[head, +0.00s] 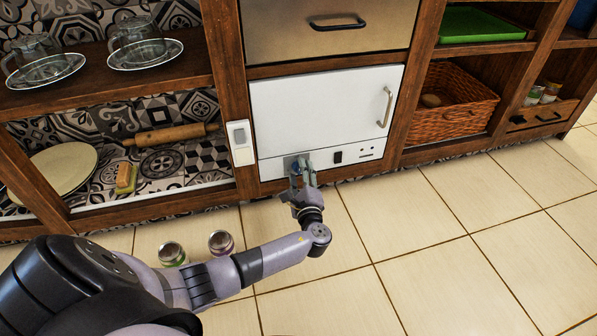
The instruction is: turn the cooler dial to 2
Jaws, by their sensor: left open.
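The cooler (322,108) is a white box with a closed door and a metal handle (385,107), built into the wooden shelving. Its lower panel (365,150) carries a dark switch (338,157) and small marks to the right. My left gripper (298,163) is at the left part of this panel, with its fingers pointing at it. It is open. The dial is hidden behind the gripper, so its setting cannot be read. I cannot tell whether the fingers touch the dial. My right gripper is not in view.
Two cans (172,254) (221,243) stand on the tiled floor beside my left arm. A white switch box (241,143) is on the post left of the cooler. A wicker basket (452,103) sits in the shelf to the right. The floor at right is clear.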

